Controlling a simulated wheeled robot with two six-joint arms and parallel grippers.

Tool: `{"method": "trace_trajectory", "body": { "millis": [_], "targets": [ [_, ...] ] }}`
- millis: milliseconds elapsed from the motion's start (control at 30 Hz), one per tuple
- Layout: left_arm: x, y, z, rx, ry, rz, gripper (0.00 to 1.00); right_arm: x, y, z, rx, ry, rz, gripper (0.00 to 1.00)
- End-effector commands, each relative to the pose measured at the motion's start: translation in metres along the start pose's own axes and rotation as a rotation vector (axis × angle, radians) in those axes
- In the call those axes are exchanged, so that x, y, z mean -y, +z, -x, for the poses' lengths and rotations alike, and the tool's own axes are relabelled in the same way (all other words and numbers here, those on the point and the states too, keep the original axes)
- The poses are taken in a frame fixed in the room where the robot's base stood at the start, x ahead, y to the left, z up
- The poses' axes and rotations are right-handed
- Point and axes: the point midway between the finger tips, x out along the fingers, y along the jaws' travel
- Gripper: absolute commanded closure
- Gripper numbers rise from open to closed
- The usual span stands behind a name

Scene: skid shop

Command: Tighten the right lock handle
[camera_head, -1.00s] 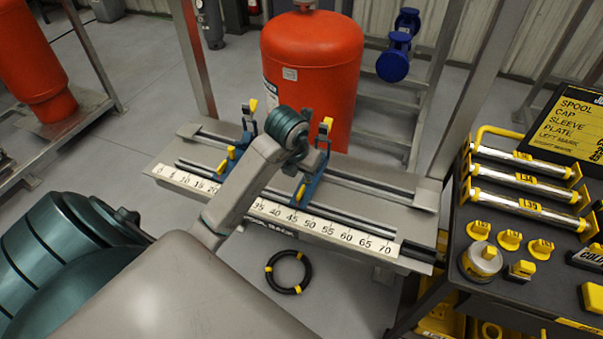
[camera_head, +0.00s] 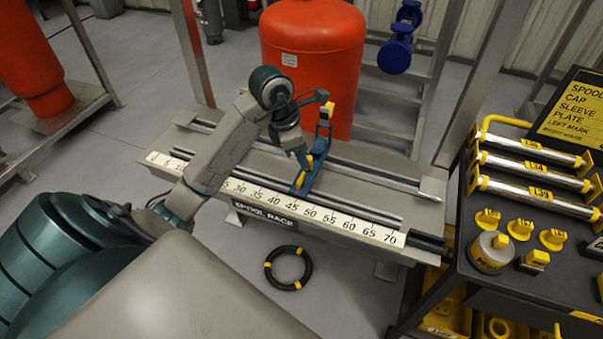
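The spool rack (camera_head: 405,205) is a grey bench with two dark rails and a numbered scale along its front. The right blue support (camera_head: 320,145) stands across the rails, near the 40 to 45 marks, with a yellow-tipped upright at its back. Its yellow lock handle (camera_head: 307,161) is low on the front part, partly covered by my gripper. My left gripper (camera_head: 302,158) points down at this handle, close to or touching it; its fingers are too small and covered to read. The left blue support is hidden behind my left arm. My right gripper is not in view.
A large red tank (camera_head: 312,60) stands right behind the rack. A black tool cart (camera_head: 470,245) with chrome tubes and yellow parts is at the right. A black ring (camera_head: 288,268) lies on the floor in front. The rack's right end is clear.

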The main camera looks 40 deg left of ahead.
Motion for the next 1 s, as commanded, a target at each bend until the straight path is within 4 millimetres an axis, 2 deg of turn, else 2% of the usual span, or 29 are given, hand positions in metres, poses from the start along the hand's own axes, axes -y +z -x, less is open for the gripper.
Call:
{"method": "trace_trajectory", "body": {
  "millis": [33,200,567,1000],
  "targets": [
    [-0.001,0.000,0.000,0.001,-0.016,-0.052,0.70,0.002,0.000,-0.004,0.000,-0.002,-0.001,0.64],
    [0.000,0.002,0.005,0.000,-0.062,-0.195,0.70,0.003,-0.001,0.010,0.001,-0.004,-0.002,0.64],
    [0.000,0.002,0.004,0.000,-0.071,-0.226,0.70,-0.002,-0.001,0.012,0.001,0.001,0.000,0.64],
    [0.000,0.004,0.013,0.000,-0.161,-0.512,0.70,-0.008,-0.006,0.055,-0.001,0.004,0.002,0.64]
  ]
}}
